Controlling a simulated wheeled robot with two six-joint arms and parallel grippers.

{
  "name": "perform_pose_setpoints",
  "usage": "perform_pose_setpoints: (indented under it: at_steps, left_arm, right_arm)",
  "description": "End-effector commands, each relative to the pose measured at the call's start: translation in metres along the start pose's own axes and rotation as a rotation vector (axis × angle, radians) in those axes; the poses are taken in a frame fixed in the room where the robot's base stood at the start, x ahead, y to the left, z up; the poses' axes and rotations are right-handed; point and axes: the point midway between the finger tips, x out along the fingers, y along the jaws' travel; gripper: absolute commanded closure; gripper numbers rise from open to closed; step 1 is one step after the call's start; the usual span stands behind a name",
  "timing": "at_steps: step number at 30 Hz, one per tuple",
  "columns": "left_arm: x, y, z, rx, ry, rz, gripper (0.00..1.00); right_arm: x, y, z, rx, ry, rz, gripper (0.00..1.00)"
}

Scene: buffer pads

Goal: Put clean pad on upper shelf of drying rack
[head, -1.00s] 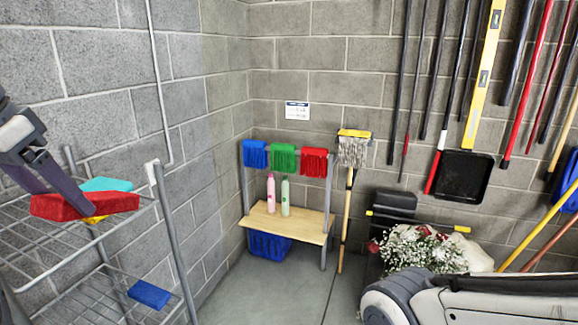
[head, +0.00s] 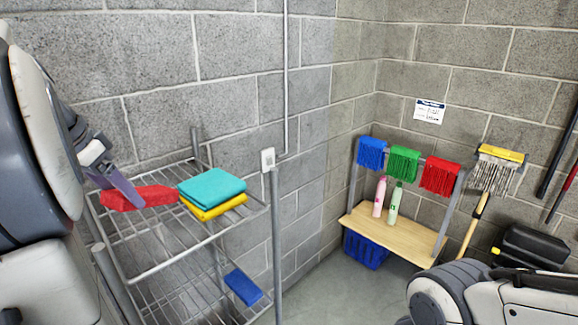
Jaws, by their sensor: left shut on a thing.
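My left gripper (head: 125,190) is shut on a red pad (head: 150,196) at the left of the head view. The red pad is at the level of the drying rack's wire upper shelf (head: 165,257), over its left part; I cannot tell if it rests on the wires. A teal pad (head: 212,186) lies on a yellow pad (head: 214,207) on the upper shelf, just right of the red pad. A blue pad (head: 243,287) lies on the lower shelf. My right gripper is out of view.
The front part of the upper shelf is bare. A rack post (head: 277,235) stands at its right. Beyond, a wooden bench (head: 393,234) holds two bottles under blue, green and red mop heads, with a blue basket (head: 365,250) below. Block walls stand behind.

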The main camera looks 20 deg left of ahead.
Motion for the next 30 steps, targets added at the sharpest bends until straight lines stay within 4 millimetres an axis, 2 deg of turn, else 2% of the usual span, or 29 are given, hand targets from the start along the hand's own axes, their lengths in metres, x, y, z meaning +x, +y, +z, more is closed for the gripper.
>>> perform_pose_setpoints:
  at_steps: [3, 7, 17, 29, 30]
  left_arm:
    - [0.011, -0.019, -0.002, -0.003, -0.001, 0.002, 1.00]
    - [0.019, -0.029, -0.002, -0.001, 0.000, -0.001, 1.00]
    - [0.055, -0.030, 0.012, -0.001, 0.000, 0.000, 1.00]
    - [0.062, -0.030, 0.015, 0.002, 0.002, -0.003, 1.00]
    - [0.062, -0.030, 0.015, 0.002, 0.001, -0.003, 0.19]
  right_arm:
    - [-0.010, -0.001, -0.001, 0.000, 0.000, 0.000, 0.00]
    - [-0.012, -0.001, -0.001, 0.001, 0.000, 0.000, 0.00]
    - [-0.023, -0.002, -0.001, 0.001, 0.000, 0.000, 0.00]
    - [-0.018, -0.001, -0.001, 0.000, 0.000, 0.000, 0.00]
    - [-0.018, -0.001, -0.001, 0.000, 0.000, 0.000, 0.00]
